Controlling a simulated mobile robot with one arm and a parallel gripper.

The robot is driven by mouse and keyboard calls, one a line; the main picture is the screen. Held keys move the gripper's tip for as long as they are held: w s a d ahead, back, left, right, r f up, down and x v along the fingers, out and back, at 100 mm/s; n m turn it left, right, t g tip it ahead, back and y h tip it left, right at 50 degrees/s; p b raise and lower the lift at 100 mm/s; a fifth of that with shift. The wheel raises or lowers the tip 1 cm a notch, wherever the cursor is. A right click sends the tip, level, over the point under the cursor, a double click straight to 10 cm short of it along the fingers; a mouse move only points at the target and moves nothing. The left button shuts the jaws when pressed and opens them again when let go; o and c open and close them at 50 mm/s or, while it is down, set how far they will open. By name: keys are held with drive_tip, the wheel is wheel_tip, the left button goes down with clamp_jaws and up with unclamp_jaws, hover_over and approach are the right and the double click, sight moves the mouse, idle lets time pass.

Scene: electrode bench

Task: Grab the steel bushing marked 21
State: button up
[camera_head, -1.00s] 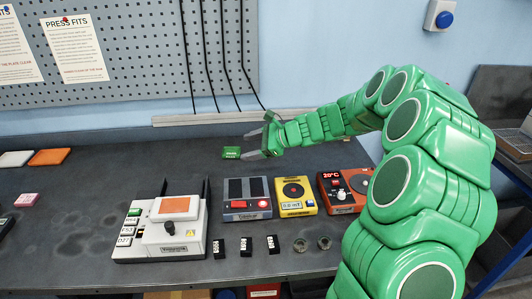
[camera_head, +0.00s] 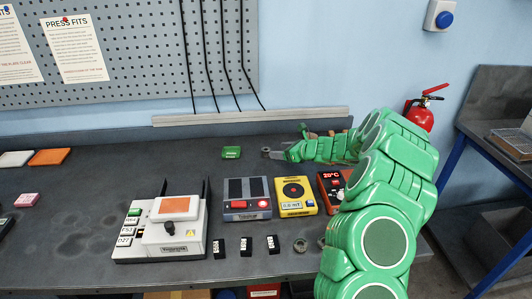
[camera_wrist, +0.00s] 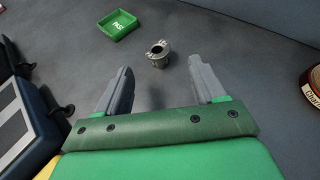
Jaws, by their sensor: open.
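A small grey steel bushing (camera_wrist: 158,56) with a flange and a dark bore stands on the bench in the wrist view. It shows small in the head view (camera_head: 265,150), right of the green tray. No marking 21 can be read on it. My gripper (camera_wrist: 160,66) is open and empty, its fingertips on either side of the line to the bushing, which appears just beyond them. In the head view my gripper (camera_head: 282,154) is low over the bench, right beside the bushing. Two more grey bushings sit at the front; one (camera_head: 300,246) is clear, the other is partly behind my arm.
A green tray (camera_wrist: 118,25) marked PASS lies left of the bushing; it also shows in the head view (camera_head: 231,153). Grey-red (camera_head: 247,199), yellow (camera_head: 295,196) and orange-red (camera_head: 331,191) devices stand in front. A white tester (camera_head: 163,229) is at the left front.

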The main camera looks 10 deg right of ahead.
sight(269, 150)
drive_tip(key=shift+x, duration=3.1)
drive_tip(key=shift+s+a, duration=0.15)
drive_tip(key=c, duration=1.2)
